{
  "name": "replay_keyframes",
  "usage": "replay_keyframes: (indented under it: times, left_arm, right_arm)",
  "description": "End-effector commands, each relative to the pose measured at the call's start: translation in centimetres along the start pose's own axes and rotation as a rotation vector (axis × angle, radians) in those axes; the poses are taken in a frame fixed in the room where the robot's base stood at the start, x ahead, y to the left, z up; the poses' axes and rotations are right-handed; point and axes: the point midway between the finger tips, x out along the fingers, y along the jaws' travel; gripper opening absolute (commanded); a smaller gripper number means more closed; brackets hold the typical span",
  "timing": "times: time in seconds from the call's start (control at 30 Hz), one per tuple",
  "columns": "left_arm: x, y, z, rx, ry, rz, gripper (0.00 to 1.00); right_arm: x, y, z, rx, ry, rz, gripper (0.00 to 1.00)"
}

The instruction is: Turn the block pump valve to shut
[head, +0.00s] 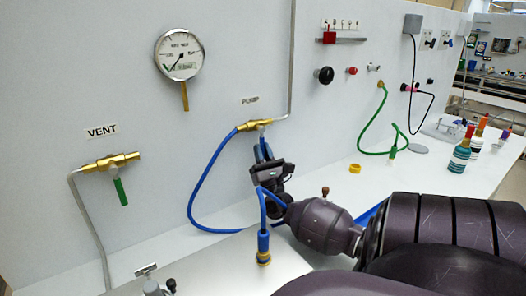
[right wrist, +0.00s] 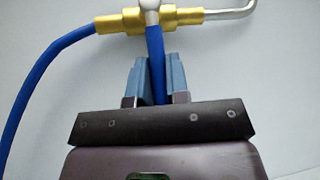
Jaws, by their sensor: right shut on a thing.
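The pump valve (head: 262,124) is a brass fitting on the wall below the PUMP label, with its body lying roughly level. It also shows at the top of the right wrist view (right wrist: 170,18). Its blue lever (right wrist: 155,50) points down from the pale stem, across the body. My right gripper (head: 262,152) is just below the valve, in front of the wall. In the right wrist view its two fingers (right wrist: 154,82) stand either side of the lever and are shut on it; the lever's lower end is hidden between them. My left gripper is not in view.
A blue hose (head: 193,195) loops down from the valve's left end. The VENT valve (head: 110,162) with a green lever is at left, a gauge (head: 180,54) above. A blue-topped fitting (head: 263,248) stands on the bench near my right arm. Bottles (head: 461,150) stand at right.

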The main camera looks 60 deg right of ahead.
Motion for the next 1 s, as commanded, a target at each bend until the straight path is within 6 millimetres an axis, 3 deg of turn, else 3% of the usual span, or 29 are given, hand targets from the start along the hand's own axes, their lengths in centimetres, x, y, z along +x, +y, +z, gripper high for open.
replay_keyframes:
  times: [0.77, 0.8, 0.93, 1.0]
  left_arm:
    - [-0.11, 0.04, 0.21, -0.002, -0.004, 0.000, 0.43]
    - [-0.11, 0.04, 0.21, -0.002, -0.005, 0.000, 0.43]
    - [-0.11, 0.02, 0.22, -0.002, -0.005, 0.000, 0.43]
    - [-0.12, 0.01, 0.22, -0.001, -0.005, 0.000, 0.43]
  right_arm:
    - [-0.10, 0.25, -0.02, 0.026, 0.007, -0.022, 0.00]
    - [-0.10, 0.25, -0.03, 0.026, 0.008, -0.022, 0.20]
    - [-0.09, 0.24, -0.02, 0.024, 0.007, -0.022, 0.40]
    - [-0.08, 0.23, -0.01, 0.023, 0.007, -0.022, 0.41]
